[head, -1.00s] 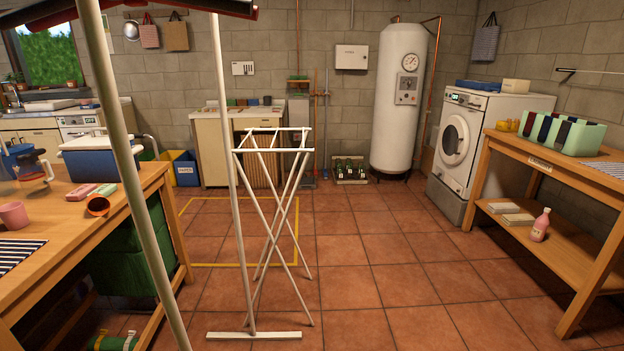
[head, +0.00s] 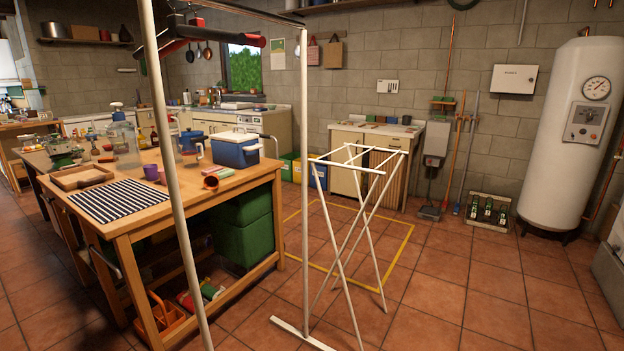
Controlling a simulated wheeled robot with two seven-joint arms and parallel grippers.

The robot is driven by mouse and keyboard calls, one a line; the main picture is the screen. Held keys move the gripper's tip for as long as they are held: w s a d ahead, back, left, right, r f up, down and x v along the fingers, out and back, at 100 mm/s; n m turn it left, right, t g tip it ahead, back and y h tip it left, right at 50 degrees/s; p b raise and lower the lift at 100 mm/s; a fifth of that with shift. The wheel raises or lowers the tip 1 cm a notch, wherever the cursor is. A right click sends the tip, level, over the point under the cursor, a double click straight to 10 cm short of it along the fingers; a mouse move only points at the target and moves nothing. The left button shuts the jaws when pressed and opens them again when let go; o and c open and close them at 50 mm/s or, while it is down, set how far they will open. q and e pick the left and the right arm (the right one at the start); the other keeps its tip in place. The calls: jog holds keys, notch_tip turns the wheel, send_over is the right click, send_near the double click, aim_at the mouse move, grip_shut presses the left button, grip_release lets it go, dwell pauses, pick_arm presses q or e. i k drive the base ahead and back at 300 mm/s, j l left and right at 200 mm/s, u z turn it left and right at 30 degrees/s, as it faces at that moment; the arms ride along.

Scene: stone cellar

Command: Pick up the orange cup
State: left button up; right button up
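The orange cup (head: 210,183) lies on its side on the wooden workbench (head: 131,226), near its right end. Its dark opening faces toward me. It is to the left of the blue cooler box (head: 234,151) and beside pink and green blocks (head: 220,173). A purple cup (head: 151,172) stands upright to its left. Neither of my grippers shows in the head view, and nothing is touching the orange cup.
A tall pole frame (head: 304,200) stands close in front, one pole crossing the bench view. A white folding rack (head: 350,165) stands right of the bench. A striped mat (head: 112,201) and wooden tray (head: 82,177) lie on the bench.

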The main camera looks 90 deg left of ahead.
aim_at(212, 181)
jog(key=i+j+u, duration=0.2)
jog(key=u, duration=0.2)
jog(key=i+j+u, duration=0.2)
jog(key=u, duration=0.25)
jog(key=i+u, duration=0.55)
jog(key=u, duration=0.3)
jog(key=i+u, duration=0.25)
jog(key=u, duration=0.15)
jog(key=i+l+u, duration=0.2)
jog(key=u, duration=0.25)
jog(key=i+j+u, duration=0.15)
jog(key=i+u, duration=0.25)
jog(key=i+j+u, duration=0.1)
jog(key=u, duration=0.3)
jog(key=i+u, duration=0.4)
jog(key=i+j+z, duration=0.6)
jog(key=i+j, duration=0.3)
jog(key=j, duration=0.05)
